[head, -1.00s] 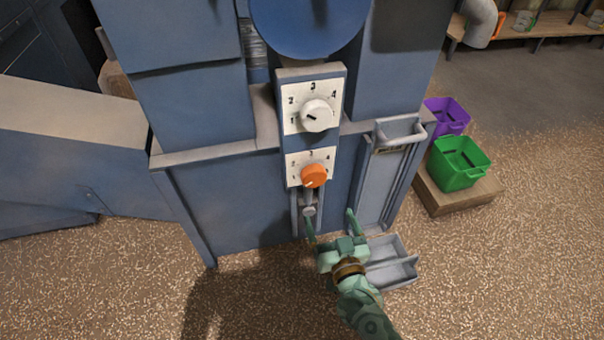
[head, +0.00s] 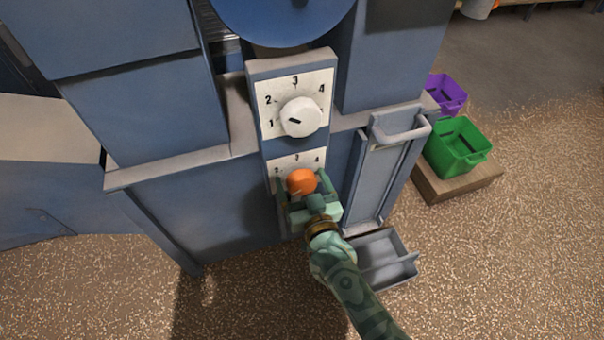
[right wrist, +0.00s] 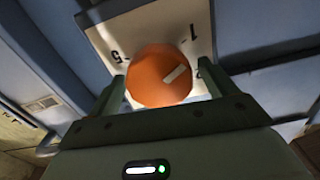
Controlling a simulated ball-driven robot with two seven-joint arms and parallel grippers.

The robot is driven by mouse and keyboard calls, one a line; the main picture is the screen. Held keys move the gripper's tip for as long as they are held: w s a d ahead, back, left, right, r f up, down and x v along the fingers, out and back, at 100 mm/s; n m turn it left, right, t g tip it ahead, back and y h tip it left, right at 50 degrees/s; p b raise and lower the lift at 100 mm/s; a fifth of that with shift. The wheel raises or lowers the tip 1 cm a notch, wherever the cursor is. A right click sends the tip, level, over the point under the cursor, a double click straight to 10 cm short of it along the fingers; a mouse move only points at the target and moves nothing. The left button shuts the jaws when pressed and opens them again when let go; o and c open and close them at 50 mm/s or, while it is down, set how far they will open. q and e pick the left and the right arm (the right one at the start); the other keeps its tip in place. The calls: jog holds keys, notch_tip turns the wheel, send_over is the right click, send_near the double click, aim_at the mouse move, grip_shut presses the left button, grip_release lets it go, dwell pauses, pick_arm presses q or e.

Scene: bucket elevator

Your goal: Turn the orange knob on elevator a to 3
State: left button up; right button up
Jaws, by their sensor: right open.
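The orange knob (head: 301,181) sits on the lower white dial plate (head: 284,160) of the blue machine. In the right wrist view the orange knob (right wrist: 152,78) has a white mark that points toward the 1 on its dial; a 5 shows on the opposite side. My right gripper (head: 304,183) is open, with one finger on each side of the knob. Whether the fingers touch it I cannot tell. The gripper hides the lower part of the dial in the head view. My left gripper is not in view.
A white knob (head: 301,117) on the upper dial plate points toward 1. A grey handle (head: 402,130) on a chute stands to the right, above a grey tray (head: 387,264). Green (head: 458,148) and purple (head: 447,92) bins stand further right.

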jog(key=c, duration=1)
jog(key=shift+o, duration=0.2)
jog(key=shift+m, duration=0.3)
